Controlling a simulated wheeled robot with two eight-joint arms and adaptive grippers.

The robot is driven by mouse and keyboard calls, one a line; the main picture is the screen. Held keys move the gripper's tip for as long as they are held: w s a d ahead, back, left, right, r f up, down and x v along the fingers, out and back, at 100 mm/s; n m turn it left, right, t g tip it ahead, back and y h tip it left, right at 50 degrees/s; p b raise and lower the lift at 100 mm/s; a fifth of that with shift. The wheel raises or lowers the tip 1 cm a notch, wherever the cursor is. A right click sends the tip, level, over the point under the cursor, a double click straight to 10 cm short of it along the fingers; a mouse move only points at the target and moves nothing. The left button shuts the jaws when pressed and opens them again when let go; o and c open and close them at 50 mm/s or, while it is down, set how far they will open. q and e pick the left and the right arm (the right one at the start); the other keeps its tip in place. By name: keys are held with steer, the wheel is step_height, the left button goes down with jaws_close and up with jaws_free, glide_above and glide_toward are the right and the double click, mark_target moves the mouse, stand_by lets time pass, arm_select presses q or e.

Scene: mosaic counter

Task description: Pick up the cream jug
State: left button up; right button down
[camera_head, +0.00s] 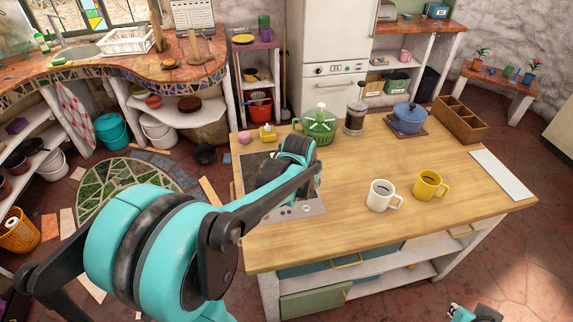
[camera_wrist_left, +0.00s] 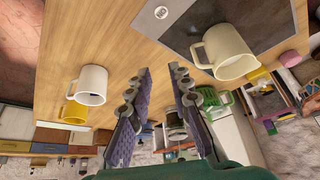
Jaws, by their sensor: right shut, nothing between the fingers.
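The cream jug (camera_wrist_left: 226,50) shows in the left wrist view at the upper right, by the edge of the dark hob plate (camera_wrist_left: 195,28). Its handle points left. In the head view my left arm covers the jug. My left gripper (camera_wrist_left: 159,70) has its two fingers spread apart with nothing between them; the jug is to their right, outside the fingers. In the head view the left gripper's fingers are hidden behind the arm. My right gripper (camera_head: 475,313) is shut and empty at the bottom edge of the head view, low in front of the island.
On the wooden island top (camera_head: 360,160) stand a white mug (camera_head: 380,195) and a yellow mug (camera_head: 430,185). A green juicer (camera_head: 319,124), a coffee press (camera_head: 356,112), a blue pot (camera_head: 408,118) and a wooden box (camera_head: 459,120) line the back. The middle is clear.

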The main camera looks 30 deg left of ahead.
arm_select(q)
steer(key=shift+n+g, duration=0.4)
steer(key=shift+g, duration=0.1)
steer(key=w+a+f+p, duration=0.1)
steer(key=w+a+f, duration=0.2)
steer(key=f, duration=0.1)
steer(key=w+a+f+p, duration=0.1)
steer(key=w+a+f, duration=0.2)
steer(key=f, duration=0.1)
steer(key=w+a+f+p, duration=0.1)
steer(key=w+a+f, duration=0.1)
steer(key=w+f, duration=0.2)
steer(key=shift+w+a+f, duration=0.1)
steer(key=shift+a+f, duration=0.25)
steer(key=shift+a, duration=0.05)
steer(key=shift+w+f, duration=0.25)
steer(key=shift+f, duration=0.25)
steer(key=shift+r, duration=0.1)
jaws_close()
